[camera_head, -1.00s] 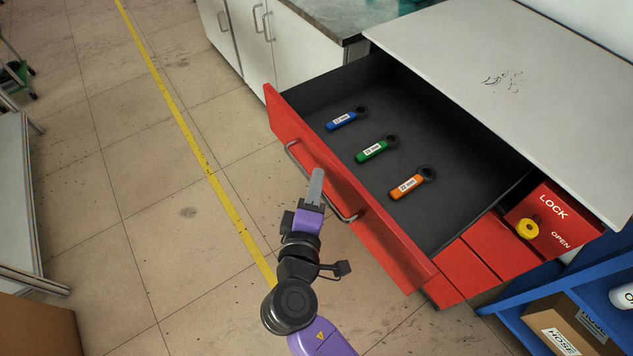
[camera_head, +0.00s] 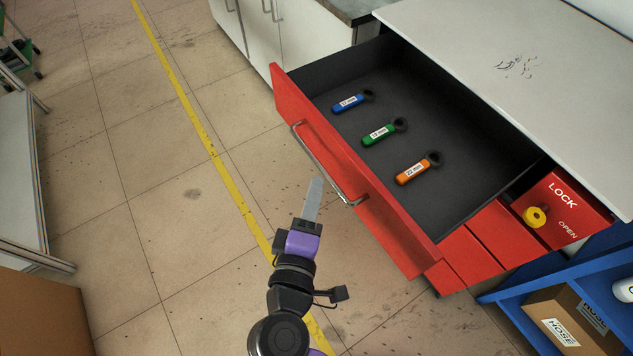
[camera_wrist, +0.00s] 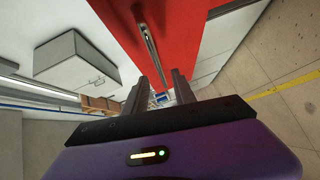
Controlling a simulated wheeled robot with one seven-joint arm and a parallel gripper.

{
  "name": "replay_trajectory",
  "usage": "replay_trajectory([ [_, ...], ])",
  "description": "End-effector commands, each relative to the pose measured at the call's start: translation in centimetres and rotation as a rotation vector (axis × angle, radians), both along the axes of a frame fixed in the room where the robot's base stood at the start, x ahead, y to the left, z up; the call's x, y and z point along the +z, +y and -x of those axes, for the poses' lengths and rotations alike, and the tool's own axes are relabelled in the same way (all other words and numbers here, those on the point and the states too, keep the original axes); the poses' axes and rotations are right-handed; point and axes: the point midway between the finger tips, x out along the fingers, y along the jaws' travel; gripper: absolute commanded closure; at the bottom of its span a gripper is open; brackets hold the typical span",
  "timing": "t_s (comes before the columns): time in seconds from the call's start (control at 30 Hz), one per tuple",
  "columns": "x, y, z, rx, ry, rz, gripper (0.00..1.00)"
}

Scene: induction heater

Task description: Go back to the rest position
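The drawer is pulled out. Its red front (camera_wrist: 180,30) and handle (camera_wrist: 150,45) show ahead of the fingers in the wrist view.
A red LOCK/OPEN panel with a yellow knob (camera_head: 536,216) is right of the drawer. A blue shelf (camera_head: 520,290) holds a cardboard box (camera_head: 570,325). White cabinets (camera_head: 300,50) stand behind. Floor left of the drawer, with a yellow line (camera_head: 205,140), is clear.

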Motion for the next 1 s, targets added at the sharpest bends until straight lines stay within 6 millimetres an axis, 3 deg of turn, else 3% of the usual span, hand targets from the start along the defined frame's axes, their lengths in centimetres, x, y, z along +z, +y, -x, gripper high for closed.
replay_trajectory([
  [0.63,0.2,0.3,0.1,0.009,-0.006,-0.008,0.68],
  [0.83,0.7,4.0,-0.1,0.16,-0.003,-0.146,0.68],
  [1.0,-0.3,5.5,1.9,0.31,0.062,-0.375,0.68],
])
